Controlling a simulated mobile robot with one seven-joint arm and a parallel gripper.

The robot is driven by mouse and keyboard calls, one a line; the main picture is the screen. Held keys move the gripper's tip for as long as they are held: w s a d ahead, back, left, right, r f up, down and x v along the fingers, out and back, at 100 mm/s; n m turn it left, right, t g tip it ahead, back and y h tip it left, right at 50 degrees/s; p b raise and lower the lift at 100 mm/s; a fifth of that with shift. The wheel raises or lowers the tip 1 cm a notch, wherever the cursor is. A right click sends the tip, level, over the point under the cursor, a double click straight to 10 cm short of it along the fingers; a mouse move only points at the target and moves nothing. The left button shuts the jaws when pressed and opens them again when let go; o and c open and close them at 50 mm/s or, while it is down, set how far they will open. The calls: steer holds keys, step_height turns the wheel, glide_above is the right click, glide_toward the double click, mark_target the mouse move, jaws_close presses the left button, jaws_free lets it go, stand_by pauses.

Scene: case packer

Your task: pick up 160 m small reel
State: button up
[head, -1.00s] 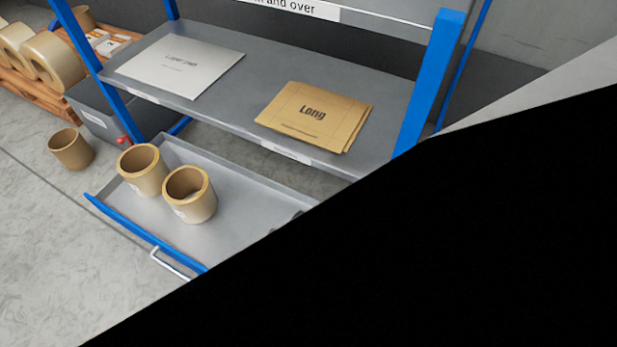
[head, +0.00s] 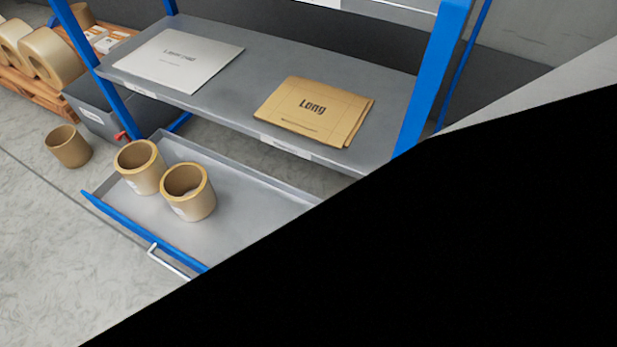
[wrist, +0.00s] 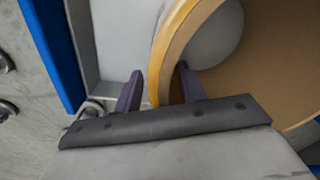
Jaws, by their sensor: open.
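Two small tan reels stand upright, side by side, on the grey pull-out tray (head: 245,224): a left one (head: 147,183) and a right one (head: 196,208). Their labels are too small to read, so I cannot tell which is the 160 m one. In the wrist view my gripper (wrist: 158,88) is open, with a finger on each side of a tan reel's wall (wrist: 168,45). One finger is outside the wall and the other over the hollow. I cannot tell whether either touches. In the head view my gripper does not show.
The tray has a blue front edge (head: 143,231) and a white handle (head: 168,262). Above it, a grey shelf (head: 235,105) holds white sheets (head: 178,65) and brown "Long" cartons (head: 312,112). Another tan tube (head: 68,150) stands on the floor. Black covers the lower right.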

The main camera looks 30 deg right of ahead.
steer(key=shift+f, duration=0.1)
steer(key=shift+c, duration=0.2)
jaws_close()
stand_by(1.2)
